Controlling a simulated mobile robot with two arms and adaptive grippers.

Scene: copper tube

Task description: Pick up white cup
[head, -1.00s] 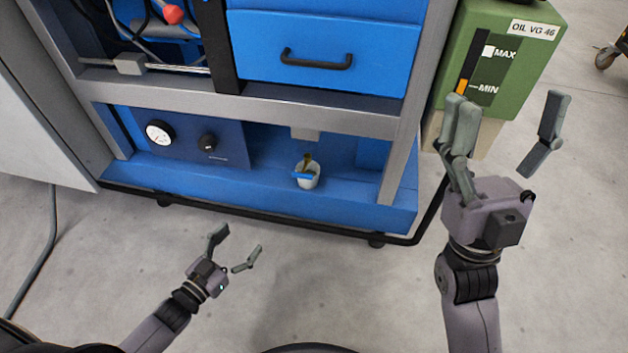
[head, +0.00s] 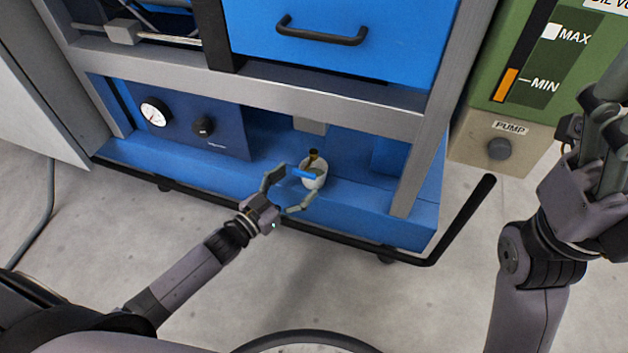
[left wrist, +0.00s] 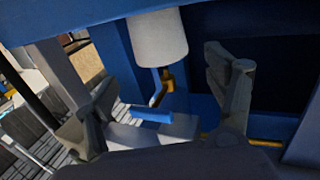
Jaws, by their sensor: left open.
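My right gripper (head: 598,125) is cut off at the right edge.
A grey block (head: 310,126) hangs above the cup. A grey crossbar (head: 330,108) and a blue drawer (head: 325,30) are higher up. A black rail (head: 340,244) runs along the base. A green oil tank (head: 545,65) stands at the right.

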